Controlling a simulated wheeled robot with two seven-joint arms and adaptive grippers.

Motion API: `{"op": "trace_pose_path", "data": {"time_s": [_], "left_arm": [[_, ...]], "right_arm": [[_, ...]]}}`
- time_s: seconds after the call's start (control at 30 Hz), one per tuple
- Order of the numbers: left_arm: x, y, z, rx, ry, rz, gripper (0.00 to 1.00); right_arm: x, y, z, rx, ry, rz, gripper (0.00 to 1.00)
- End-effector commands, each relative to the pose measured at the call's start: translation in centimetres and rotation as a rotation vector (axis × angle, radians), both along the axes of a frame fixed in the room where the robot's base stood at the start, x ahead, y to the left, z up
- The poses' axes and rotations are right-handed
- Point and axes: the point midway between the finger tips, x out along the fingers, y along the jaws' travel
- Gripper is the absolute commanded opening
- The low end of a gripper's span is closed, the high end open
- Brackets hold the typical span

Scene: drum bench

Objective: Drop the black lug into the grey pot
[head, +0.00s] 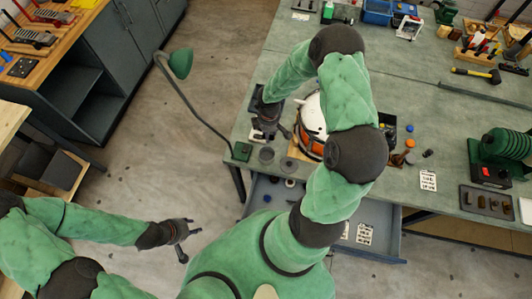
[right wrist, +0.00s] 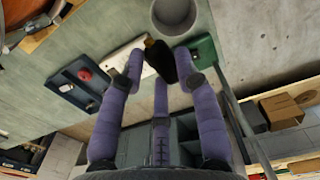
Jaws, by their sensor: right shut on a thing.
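The black lug (right wrist: 160,62) has a brass-coloured end. In the right wrist view it sits between the purple fingers of my right gripper (right wrist: 158,76), which is shut on it. The grey pot (right wrist: 174,12) is a round, open cup just beyond the lug in that view; the lug is outside its rim. In the head view the grey pot (head: 266,155) stands near the bench's left front corner, just in front of my right gripper (head: 268,136). The lug cannot be made out there. My left gripper (head: 189,240) is open and empty above the floor.
The orange drum (head: 308,145) stands right of the pot, partly behind my right arm. A green lamp base (head: 242,151) is close to the pot's left. An open drawer (head: 385,243) sticks out below the bench edge. Open floor lies to the left.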

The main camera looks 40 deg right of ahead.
Motion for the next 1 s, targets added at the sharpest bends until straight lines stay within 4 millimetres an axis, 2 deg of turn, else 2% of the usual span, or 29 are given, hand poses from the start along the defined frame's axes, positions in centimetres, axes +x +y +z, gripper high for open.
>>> {"op": "trace_pose_path", "data": {"time_s": [0.5,0.87,0.9,1.0], "left_arm": [[0.0,0.0,-3.7,0.000,0.000,0.000,0.40],[0.0,0.0,-3.9,0.000,0.000,0.000,0.40],[0.0,0.0,-3.9,0.000,0.000,0.000,0.40],[0.0,0.0,-3.9,0.000,0.000,0.000,0.40]], "right_arm": [[0.0,0.0,-5.2,0.000,0.000,-0.002,0.00],[0.0,0.0,-5.7,0.000,0.000,-0.001,0.00],[0.0,0.0,-5.7,0.000,0.000,-0.001,0.36],[0.0,0.0,-5.7,0.000,0.000,-0.001,0.60]]}}
